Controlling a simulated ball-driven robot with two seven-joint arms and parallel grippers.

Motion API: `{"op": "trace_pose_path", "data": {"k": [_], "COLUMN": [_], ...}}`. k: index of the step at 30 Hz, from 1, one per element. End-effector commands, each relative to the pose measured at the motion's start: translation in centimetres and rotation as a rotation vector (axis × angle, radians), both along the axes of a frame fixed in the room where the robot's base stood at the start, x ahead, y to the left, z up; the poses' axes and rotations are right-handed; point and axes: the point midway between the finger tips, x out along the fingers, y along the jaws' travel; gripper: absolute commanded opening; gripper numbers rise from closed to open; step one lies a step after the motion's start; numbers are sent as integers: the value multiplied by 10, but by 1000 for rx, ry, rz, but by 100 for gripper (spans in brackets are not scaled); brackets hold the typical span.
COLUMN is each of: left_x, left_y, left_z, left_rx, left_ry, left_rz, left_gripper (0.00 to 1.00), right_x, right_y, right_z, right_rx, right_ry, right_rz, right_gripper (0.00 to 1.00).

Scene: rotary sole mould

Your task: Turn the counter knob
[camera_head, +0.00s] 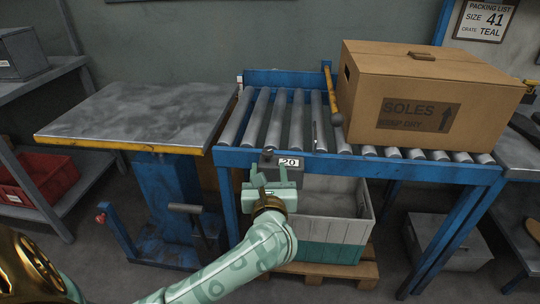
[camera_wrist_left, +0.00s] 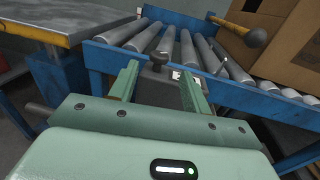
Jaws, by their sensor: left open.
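The counter is a small dark box (camera_wrist_left: 154,86) on the front rail of the blue roller conveyor, with a white display (camera_head: 289,162) reading 20. Its dark round knob (camera_head: 268,153) sits at the left of the display. The knob also shows in the left wrist view (camera_wrist_left: 157,59), on top of the box. My left gripper (camera_head: 271,174) is pale green, open and empty, just in front of and below the counter. In the left wrist view its two fingers (camera_wrist_left: 160,76) point at the counter, one on either side of it. My right gripper is not in view.
A cardboard box (camera_head: 445,85) marked SOLES sits on the rollers at right. A grey-topped lift table (camera_head: 140,112) stands at left. A white and teal crate (camera_head: 335,236) on a pallet stands below the conveyor.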

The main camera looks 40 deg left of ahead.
Motion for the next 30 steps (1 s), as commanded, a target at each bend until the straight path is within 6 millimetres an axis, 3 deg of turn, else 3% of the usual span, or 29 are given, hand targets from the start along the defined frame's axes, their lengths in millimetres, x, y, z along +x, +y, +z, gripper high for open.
{"op": "trace_pose_path", "data": {"k": [3,9,23,27,30], "left_x": [24,51,62,62,62], "left_y": [20,43,52,52,52], "left_z": [-4,-4,0,0,0], "left_rx": [6,4,4,4,4], "left_ry": [1,2,0,0,0], "left_rz": [1,1,0,0,0], "left_gripper": [48,48,48,9,5], "right_x": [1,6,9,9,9], "right_y": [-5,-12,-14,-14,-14], "right_z": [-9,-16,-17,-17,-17], "right_rx": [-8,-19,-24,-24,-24], "right_ry": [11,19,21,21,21], "right_rz": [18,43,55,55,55], "right_gripper": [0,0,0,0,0]}}
